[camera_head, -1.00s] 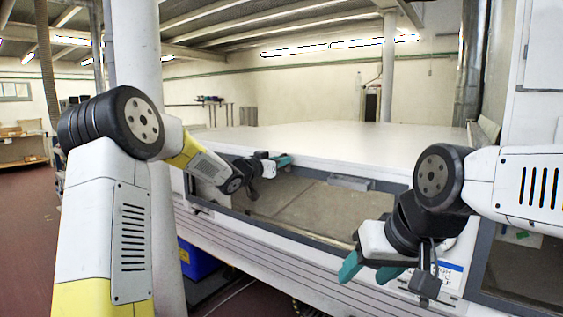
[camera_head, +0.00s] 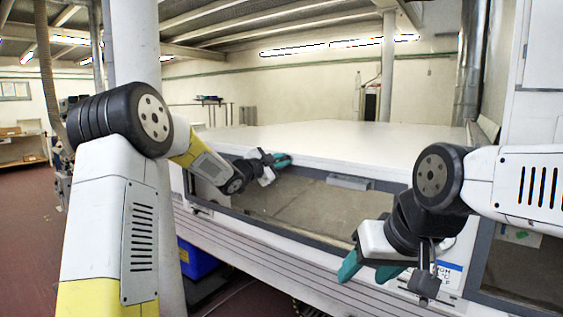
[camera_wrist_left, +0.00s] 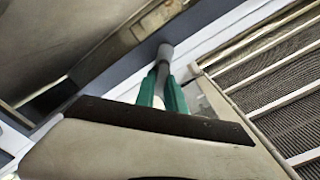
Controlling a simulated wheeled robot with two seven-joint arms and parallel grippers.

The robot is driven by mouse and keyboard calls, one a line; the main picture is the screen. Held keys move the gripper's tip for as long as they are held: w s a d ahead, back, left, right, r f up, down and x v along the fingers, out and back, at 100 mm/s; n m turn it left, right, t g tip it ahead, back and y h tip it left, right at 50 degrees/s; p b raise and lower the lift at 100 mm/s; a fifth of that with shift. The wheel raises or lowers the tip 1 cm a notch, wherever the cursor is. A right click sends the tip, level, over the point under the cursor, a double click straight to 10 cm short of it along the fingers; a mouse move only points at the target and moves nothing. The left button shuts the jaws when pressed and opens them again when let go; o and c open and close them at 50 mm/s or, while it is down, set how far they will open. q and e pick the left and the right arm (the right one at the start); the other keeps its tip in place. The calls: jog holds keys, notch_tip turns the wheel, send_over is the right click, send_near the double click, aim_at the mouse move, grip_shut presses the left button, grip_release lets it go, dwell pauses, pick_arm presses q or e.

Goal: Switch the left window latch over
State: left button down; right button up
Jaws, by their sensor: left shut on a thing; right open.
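My left gripper (camera_head: 282,161) is at the top edge of the window frame, near the front edge of the white tunnel top. In the left wrist view its green fingers (camera_wrist_left: 163,97) are shut on the window latch (camera_wrist_left: 165,55), a pale lever with a rounded grey end that sticks out beyond the fingertips. In the head view the latch is hidden behind the gripper. The window (camera_head: 300,205) is a long pane in a grey frame below the top. My right gripper (camera_head: 368,270) is open and empty in front of the machine's right part, with its green fingers apart.
The white tunnel top (camera_head: 330,135) is broad and bare. A grey block (camera_head: 350,182) sits on the upper window frame, right of my left gripper. A blue bin (camera_head: 197,262) stands under the machine. A pale column (camera_head: 140,60) rises behind my left arm.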

pick_arm(q)
jog(key=shift+d+f+m, duration=0.1)
jog(key=shift+m, duration=2)
jog(key=shift+f+m, duration=0.1)
jog(key=shift+m, duration=2)
jog(key=c, duration=1.4)
grip_release()
jog(key=shift+s, duration=0.1)
jog(key=v, duration=0.8)
